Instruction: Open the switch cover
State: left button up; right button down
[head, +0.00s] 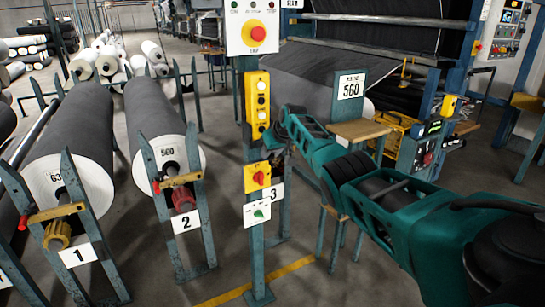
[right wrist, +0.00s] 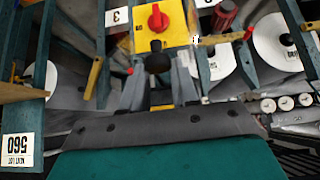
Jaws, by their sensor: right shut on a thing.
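A yellow switch box (head: 257,177) with a red rotary knob is mounted on a teal post in the head view. It also shows upside down at the top of the right wrist view (right wrist: 145,40). No separate cover can be made out clearly. My right gripper (head: 270,142) is at the post, just above this box, between it and the yellow button station. In the right wrist view my right gripper (right wrist: 158,75) has its fingers closed on a dark round knob-like piece (right wrist: 158,62) beside the box. What that piece joins to is hard to tell. My left gripper is not in view.
A yellow button station (head: 257,105) and a panel with a red stop button (head: 257,34) are above on the post.

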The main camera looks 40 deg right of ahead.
jog(key=shift+w+r, duration=0.25)
jog(key=shift+w, duration=0.1)
jog(key=c, duration=1.3)
grip_release()
jog(key=o, duration=0.3)
jog(key=shift+w+f, duration=0.2)
jog(key=shift+f, duration=0.15)
jog(key=shift+o, duration=0.7)
jog(key=shift+s+r, duration=0.1)
jog(key=shift+s, duration=0.05)
jog(key=shift+r, duration=0.1)
jog(key=shift+p+v, duration=1)
jog(key=shift+v, duration=0.3)
jog(key=v, duration=1)
jog(key=shift+p, duration=0.4)
